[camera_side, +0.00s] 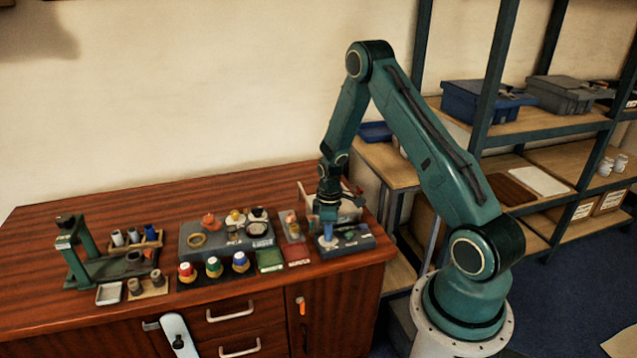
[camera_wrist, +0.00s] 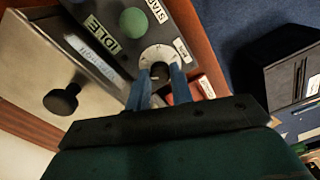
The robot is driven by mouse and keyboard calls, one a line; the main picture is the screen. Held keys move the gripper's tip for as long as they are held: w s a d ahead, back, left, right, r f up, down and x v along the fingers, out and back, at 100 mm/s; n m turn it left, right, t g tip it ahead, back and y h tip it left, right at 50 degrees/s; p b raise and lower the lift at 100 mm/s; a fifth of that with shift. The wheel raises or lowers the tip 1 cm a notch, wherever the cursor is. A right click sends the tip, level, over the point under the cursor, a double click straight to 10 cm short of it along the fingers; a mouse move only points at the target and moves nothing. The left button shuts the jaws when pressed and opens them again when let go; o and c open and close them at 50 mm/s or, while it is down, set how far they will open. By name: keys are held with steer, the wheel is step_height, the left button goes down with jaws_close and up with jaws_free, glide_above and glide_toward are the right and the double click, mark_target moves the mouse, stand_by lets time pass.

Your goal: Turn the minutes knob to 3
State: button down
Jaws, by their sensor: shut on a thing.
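The minutes knob (camera_wrist: 160,70) is a small dark knob in a white dial (camera_wrist: 158,53) on the grey control panel, seen in the wrist view. My gripper (camera_wrist: 159,80) has its two blue fingers on either side of the knob and is shut on it. The dial's marks are too small to read, and the fingers hide part of its lower edge. In the side view my gripper (camera_side: 327,232) points down onto the panel (camera_side: 352,247) at the bench's right end; the knob is hidden there.
A green button (camera_wrist: 133,22) and the IDLE (camera_wrist: 107,47) and START labels are on the panel. A pale box door with a black knob (camera_wrist: 62,100) stands close by. Left on the bench are a grey block (camera_side: 190,240), coloured-top pieces and a green stand (camera_side: 72,240).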

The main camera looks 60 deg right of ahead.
steer(key=m, duration=1.4)
steer(key=shift+m, duration=0.3)
steer(key=m, duration=0.3)
steer(key=shift+m, duration=0.3)
steer(key=m, duration=0.3)
steer(key=shift+m, duration=0.4)
steer(key=m, duration=0.3)
steer(key=shift+m, duration=2.2)
